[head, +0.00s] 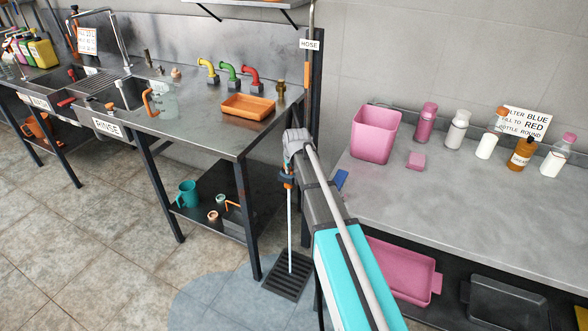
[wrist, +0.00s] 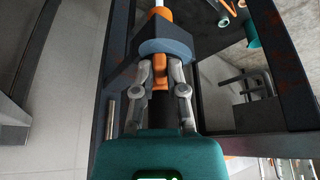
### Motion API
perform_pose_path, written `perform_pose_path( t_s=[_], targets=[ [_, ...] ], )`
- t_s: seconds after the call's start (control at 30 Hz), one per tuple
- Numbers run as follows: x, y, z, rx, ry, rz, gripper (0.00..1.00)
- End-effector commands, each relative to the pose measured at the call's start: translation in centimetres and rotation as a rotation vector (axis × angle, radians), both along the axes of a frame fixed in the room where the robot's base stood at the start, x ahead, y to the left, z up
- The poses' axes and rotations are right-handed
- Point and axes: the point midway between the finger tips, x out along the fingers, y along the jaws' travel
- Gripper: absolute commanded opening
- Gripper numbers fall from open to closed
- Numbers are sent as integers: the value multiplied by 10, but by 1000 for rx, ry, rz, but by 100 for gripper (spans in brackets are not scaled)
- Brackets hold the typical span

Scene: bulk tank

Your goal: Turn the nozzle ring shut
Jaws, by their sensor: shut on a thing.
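The nozzle hangs beside the dark post, with its blue ring and orange tip (head: 289,184) just below the end of my arm in the head view. A pale straight stream runs from it to the floor drain. In the wrist view the blue nozzle ring (wrist: 166,50) is at the fingertips, with an orange collar (wrist: 161,14) and the white stream beyond. My gripper (wrist: 160,68) is shut on an orange tab of the ring. In the head view my arm hides the fingers.
A slotted drain grate (head: 287,277) lies under the stream, with a bluish patch (head: 215,300) on the floor around it. The steel sink counter (head: 215,130) with a lower shelf is to the left. A grey counter (head: 430,210) holding a pink bin (head: 374,135) and bottles is to the right.

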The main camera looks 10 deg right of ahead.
Motion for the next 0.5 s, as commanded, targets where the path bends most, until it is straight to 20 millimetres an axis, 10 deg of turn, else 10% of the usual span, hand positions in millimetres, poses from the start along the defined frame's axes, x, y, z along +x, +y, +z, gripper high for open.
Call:
perform_pose_path(
  t_s=[0.5],
  targets=[
    [4,21,0,0,1,-431,0]
  ],
)
